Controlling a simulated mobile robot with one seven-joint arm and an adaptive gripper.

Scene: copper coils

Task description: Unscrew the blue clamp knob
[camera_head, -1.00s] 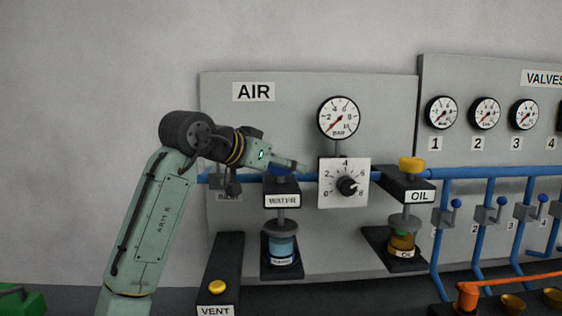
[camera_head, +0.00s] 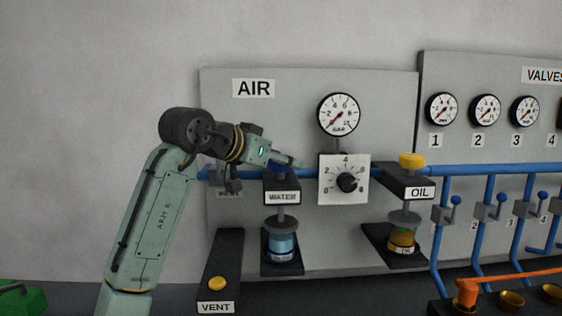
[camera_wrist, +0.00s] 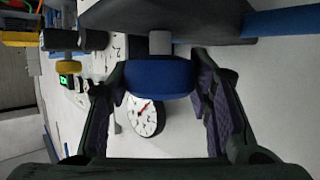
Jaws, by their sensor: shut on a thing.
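The blue clamp knob (camera_wrist: 158,79) sits between my two fingers in the wrist view, on a short grey stem against a dark block. My gripper (camera_wrist: 163,88) is shut on it, one finger on each side. In the head view my gripper (camera_head: 290,163) reaches from the left to the top of the dark WATER bracket (camera_head: 281,187). The knob is mostly hidden there behind the fingers.
A blue pipe (camera_head: 390,170) runs close behind the gripper. A dial (camera_head: 347,182) is just to the right, below a pressure gauge (camera_head: 338,114). The OIL bracket with its yellow knob (camera_head: 411,161) stands further right. The blue-filled bowl (camera_head: 283,243) hangs below.

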